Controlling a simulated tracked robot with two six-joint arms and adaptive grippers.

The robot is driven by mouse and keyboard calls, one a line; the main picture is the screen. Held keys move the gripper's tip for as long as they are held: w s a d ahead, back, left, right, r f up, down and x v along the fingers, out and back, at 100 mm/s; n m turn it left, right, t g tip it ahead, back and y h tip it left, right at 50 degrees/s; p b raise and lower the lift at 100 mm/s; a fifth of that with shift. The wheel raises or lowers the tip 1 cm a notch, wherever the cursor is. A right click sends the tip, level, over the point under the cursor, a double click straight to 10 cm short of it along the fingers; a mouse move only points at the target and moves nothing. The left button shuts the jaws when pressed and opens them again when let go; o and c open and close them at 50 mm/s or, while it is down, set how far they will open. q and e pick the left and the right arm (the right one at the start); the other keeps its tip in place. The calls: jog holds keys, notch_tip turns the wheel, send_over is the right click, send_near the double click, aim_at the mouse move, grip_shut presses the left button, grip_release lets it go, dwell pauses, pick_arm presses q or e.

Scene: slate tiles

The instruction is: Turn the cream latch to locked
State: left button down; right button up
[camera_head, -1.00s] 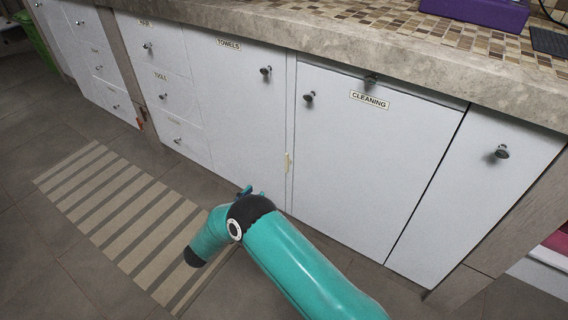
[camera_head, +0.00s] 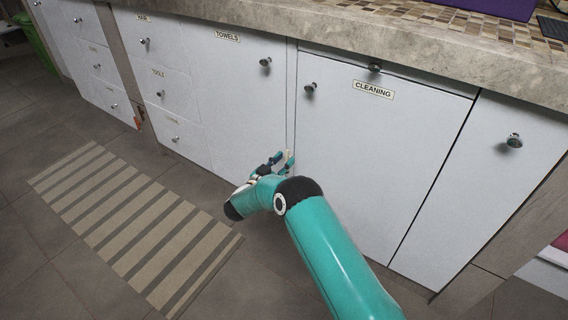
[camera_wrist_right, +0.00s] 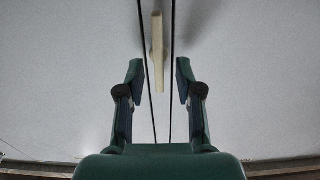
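The cream latch (camera_wrist_right: 158,48) is a slim upright bar on the seam between two white cabinet doors. In the right wrist view it stands at the upper middle, its lower end between the lines of my right gripper's fingers. My right gripper (camera_wrist_right: 157,80) is open and empty, one finger on each side of the latch's line. In the head view my right gripper (camera_head: 280,160) is close to the doors, and a small part of the latch (camera_head: 290,156) shows by its fingertips. I cannot tell whether they touch. My left gripper is not in view.
The CLEANING door (camera_head: 375,150) is right of the seam and the TOWELS door (camera_head: 235,110) left of it; both look shut. A stone-edged counter (camera_head: 350,40) overhangs them. A striped mat (camera_head: 130,220) lies on the tiled floor.

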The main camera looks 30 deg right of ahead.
jog(key=shift+d, duration=0.1)
grip_shut()
jog(key=shift+w+r, duration=0.1)
jog(key=shift+m, duration=0.5)
jog(key=m, duration=0.1)
jog(key=m+b, duration=0.1)
jog(key=m, duration=0.1)
jog(key=m+b, duration=0.1)
jog(key=shift+s+f, duration=0.2)
jog(key=shift+s, duration=0.05)
jog(key=shift+s+d+f+m+b, duration=0.15)
jog(key=shift+m+b, duration=0.35)
jog(key=shift+m, duration=1.65)
jog(key=shift+s+f+m+b, duration=0.15)
jog(key=shift+f+m+b, duration=0.25)
jog(key=shift+m, duration=1.8)
jog(key=shift+s+d+f+m+b, duration=0.15)
jog(key=shift+m+b, duration=0.45)
jog(key=shift+m, duration=1.55)
jog(key=shift+a, duration=0.1)
